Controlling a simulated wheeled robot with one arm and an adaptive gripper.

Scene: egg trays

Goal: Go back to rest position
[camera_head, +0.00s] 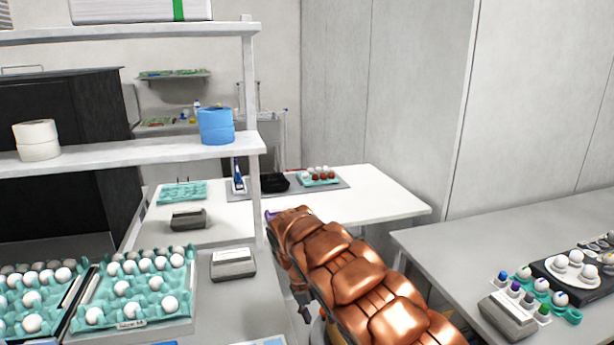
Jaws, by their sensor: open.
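My copper-plated arm (335,265) reaches up from the bottom edge to the middle of the view. Dark parts that look like my gripper (303,304) show beside the arm's left side, mostly hidden by it. It is open, and I see nothing held in it. A teal egg tray (133,323) with several white eggs stands on the grey bench at lower left. Another teal tray with white eggs (32,325) is left of it, cut by the picture edge.
A grey shelf (130,154) with blue and white tape rolls stands above the left bench. A white table (385,207) with trays is behind my arm. A grey table (430,245) on the right holds eggs and a label box (508,316); its left part is bare.

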